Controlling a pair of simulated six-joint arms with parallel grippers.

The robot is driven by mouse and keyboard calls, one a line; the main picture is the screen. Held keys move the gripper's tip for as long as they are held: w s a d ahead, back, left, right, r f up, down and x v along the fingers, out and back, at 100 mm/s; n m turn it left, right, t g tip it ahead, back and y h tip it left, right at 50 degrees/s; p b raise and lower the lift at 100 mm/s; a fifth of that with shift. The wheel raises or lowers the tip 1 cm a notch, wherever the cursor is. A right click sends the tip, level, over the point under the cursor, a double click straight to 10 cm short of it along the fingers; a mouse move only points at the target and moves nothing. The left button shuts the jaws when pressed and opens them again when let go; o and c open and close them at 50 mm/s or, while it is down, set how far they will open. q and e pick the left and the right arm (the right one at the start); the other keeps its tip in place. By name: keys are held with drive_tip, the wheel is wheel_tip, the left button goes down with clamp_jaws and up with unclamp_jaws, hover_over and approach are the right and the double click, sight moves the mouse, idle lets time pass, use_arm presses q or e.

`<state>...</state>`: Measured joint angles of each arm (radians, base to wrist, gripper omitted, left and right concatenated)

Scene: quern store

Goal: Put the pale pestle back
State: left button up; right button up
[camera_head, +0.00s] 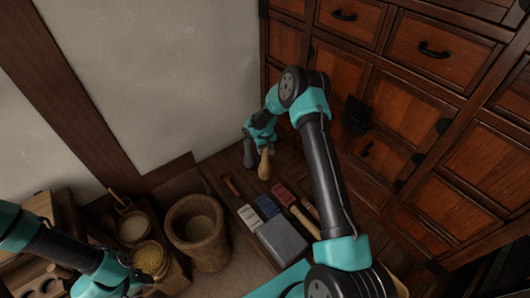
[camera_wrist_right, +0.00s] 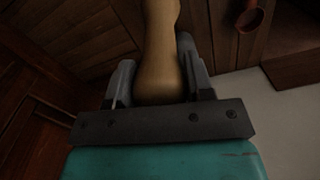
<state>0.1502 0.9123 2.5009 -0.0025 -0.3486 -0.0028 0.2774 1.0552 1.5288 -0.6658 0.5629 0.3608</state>
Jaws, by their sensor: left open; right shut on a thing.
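The pale pestle (camera_head: 265,165) hangs from my right gripper (camera_head: 258,141), over the far end of the plank floor near the drawer cabinet. In the right wrist view the pale wooden pestle (camera_wrist_right: 159,45) lies between the two grey fingers of my right gripper (camera_wrist_right: 157,65), which is shut on it. Its far end runs out of that view. My left gripper (camera_head: 138,286) is at the bottom left, beside the bowl of yellow grain; it is open and its tips are partly hidden.
A wooden mortar (camera_head: 200,243) stands at the centre left. Near it are a bowl of yellow grain (camera_head: 151,260) and a pale-filled bowl (camera_head: 133,228). A grey block (camera_head: 282,242) and several small blocks lie right of it. A drawer cabinet (camera_head: 400,90) bounds the right.

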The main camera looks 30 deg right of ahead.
drive_tip(key=shift+f, duration=1.35)
drive_tip(key=o, duration=1.1)
wheel_tip(320, 180, up, 12)
drive_tip(key=shift+r, duration=0.15)
drive_tip(key=shift+a, duration=0.1)
